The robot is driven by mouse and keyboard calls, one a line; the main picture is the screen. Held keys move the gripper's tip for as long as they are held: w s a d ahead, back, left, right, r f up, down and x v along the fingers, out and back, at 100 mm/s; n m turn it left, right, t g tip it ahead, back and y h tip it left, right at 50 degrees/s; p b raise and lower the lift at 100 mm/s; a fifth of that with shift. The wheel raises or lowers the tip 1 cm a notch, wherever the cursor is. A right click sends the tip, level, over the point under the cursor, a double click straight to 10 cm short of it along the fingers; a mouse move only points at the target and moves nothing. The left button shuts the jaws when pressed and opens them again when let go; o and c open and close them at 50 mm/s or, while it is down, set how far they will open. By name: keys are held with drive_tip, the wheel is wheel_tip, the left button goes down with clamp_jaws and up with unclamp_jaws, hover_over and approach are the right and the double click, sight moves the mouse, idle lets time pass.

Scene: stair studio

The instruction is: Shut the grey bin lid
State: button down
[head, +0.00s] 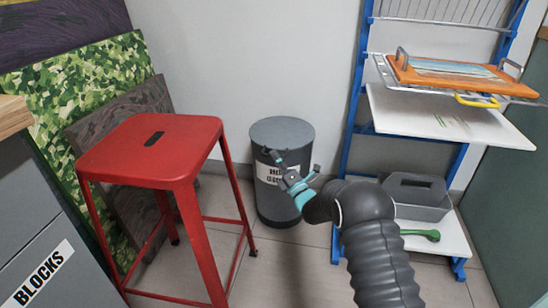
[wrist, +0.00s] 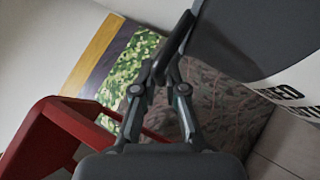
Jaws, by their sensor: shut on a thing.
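The grey bin (head: 275,205) stands on the floor by the wall, with a white label on its front. Its round grey lid (head: 282,132) lies flat across the top, with no gap that I can see. My gripper (head: 288,168) is in front of the bin, just below the lid's front rim. In the wrist view my gripper (wrist: 165,70) has its fingers drawn together on a dark bar-like part that seems to belong to the lid. The exact contact is too dark to tell. The bin's dark side (wrist: 235,50) fills the upper right there.
A red stool (head: 150,150) stands close left of the bin. A blue-framed shelf rack (head: 357,90) with a grey caddy (head: 420,205) stands to the right. Patterned boards (head: 85,80) lean at the left. Some floor is bare before the bin.

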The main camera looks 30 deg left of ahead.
drive_tip(key=c, duration=1.5)
unclamp_jaws()
drive_tip(key=shift+w+d+f, duration=0.1)
drive_tip(key=shift+d+f, duration=0.1)
drive_tip(key=shift+f, duration=0.3)
drive_tip(key=shift+w+d+f, duration=0.1)
drive_tip(key=shift+d+f, duration=0.05)
drive_tip(key=shift+f, duration=0.35)
drive_tip(key=shift+w+d+f, duration=0.1)
drive_tip(key=r+v, duration=0.1)
drive_tip(key=v, duration=1)
drive_tip(key=shift+s+d+f, duration=0.2)
drive_tip(key=shift+s+d, duration=0.1)
drive_tip(key=shift+d, duration=0.05)
